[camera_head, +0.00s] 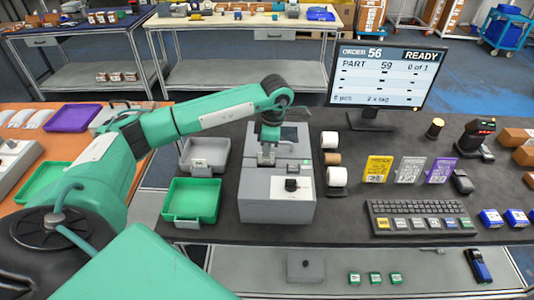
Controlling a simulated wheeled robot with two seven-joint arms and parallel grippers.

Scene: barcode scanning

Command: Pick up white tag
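A white tag (409,170) with dark print stands on the dark tabletop between a yellow tag (377,169) and a purple tag (440,170). My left arm reaches in from the left, and my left gripper (267,157) points down over the grey machine (278,200), well to the left of the tags. The fingers are small and close to the machine's top. I cannot tell whether they are open, or whether they touch or hold something there. My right gripper is not in view.
A monitor (380,77) reads order 56, part 59, 0 of 1. White and brown rolls (333,158) stand between the machine and the tags. A keyboard (420,216) lies in front of the tags. A green tray (192,201) and a grey tray (205,156) sit left of the machine.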

